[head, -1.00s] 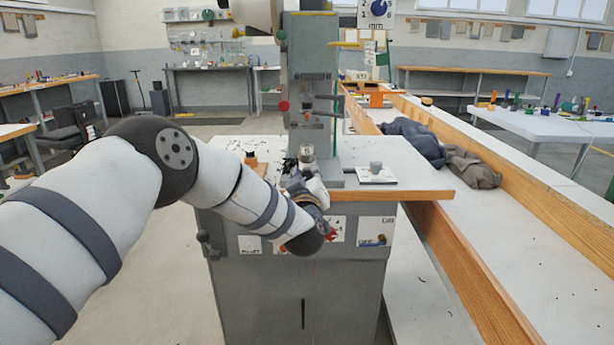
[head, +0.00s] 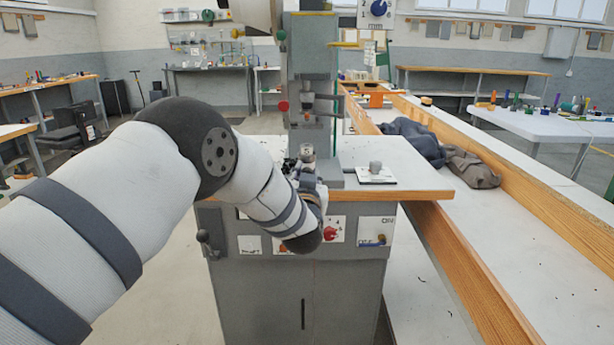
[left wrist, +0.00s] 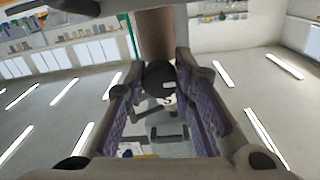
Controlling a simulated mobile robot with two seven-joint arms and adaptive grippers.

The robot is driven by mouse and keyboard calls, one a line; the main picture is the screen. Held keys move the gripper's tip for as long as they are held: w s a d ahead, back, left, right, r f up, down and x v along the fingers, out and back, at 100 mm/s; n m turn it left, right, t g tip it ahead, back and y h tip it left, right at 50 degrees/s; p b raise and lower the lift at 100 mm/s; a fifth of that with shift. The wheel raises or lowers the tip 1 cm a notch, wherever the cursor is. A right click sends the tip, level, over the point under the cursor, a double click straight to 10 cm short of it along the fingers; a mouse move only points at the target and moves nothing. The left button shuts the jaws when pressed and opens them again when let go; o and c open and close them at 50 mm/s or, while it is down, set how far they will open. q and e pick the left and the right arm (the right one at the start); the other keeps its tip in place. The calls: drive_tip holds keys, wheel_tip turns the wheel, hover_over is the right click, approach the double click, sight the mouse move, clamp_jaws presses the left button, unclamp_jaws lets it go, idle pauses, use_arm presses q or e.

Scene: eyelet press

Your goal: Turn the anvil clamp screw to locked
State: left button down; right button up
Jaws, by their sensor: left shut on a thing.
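The eyelet press (head: 312,60) stands on a white-topped bench with a grey cabinet below. A small silver cylinder, seemingly the anvil (head: 307,152), stands at its base. My left gripper (head: 294,166) is at the near left side of this anvil, partly covered by my own wrist. In the left wrist view the two purple-padded fingers (left wrist: 168,108) are on either side of a dark rounded part, apparently the clamp screw (left wrist: 160,76), and are shut on it. The screw's mark and exact angle cannot be made out. My right gripper is in neither view.
A white plate with a grey knob (head: 376,172) sits right of the press on the bench. The cabinet front has a red knob (head: 330,233) and a lever (head: 203,238). A long wooden-edged table (head: 480,225) with dark cloths (head: 415,140) runs along the right.

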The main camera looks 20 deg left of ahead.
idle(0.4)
use_arm(q)
drive_tip(key=c, duration=1.3)
unclamp_jaws()
drive_tip(key=v, duration=1.2)
drive_tip(key=shift+f, duration=0.1)
